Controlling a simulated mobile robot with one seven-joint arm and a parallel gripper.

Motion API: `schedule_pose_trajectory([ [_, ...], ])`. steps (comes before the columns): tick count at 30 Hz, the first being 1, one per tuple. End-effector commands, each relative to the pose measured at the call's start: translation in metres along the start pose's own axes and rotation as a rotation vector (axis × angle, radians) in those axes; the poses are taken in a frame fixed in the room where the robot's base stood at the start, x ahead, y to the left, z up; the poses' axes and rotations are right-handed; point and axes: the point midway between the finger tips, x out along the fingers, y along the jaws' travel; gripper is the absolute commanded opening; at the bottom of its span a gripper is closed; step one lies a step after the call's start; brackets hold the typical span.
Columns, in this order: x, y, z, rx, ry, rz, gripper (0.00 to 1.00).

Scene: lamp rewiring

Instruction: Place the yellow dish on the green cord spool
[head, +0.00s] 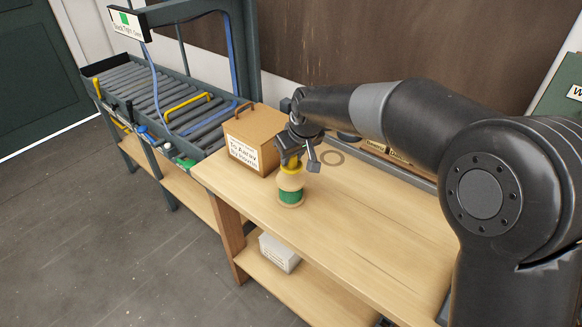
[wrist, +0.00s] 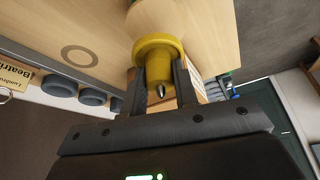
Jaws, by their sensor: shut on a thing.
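The green cord spool (head: 290,194) stands upright on the wooden workbench, with pale wooden flanges and green cord between them. Its pale flange also shows in the wrist view (wrist: 158,16). The yellow dish (wrist: 160,48) is between my fingers in the wrist view, with its wide rim toward the spool. In the head view, the yellow dish (head: 293,165) shows just over the spool's top, partly hidden by my fingers. My gripper (head: 299,161) is shut on the dish, directly above the spool. I cannot tell whether dish and spool touch.
A cardboard box (head: 263,128) with a handle and label stands close behind-left of the spool. A ring mark (head: 331,157) lies on the bench to the right. The bench (head: 375,225) is clear at front right. A roller conveyor (head: 160,95) runs at left.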

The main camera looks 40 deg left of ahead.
Motion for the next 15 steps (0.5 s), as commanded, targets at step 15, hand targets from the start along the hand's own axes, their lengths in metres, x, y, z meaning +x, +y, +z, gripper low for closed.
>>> schedule_pose_trajectory([
  [15,0.040,-0.003,0.013,0.001,0.001,0.001,0.00],
])
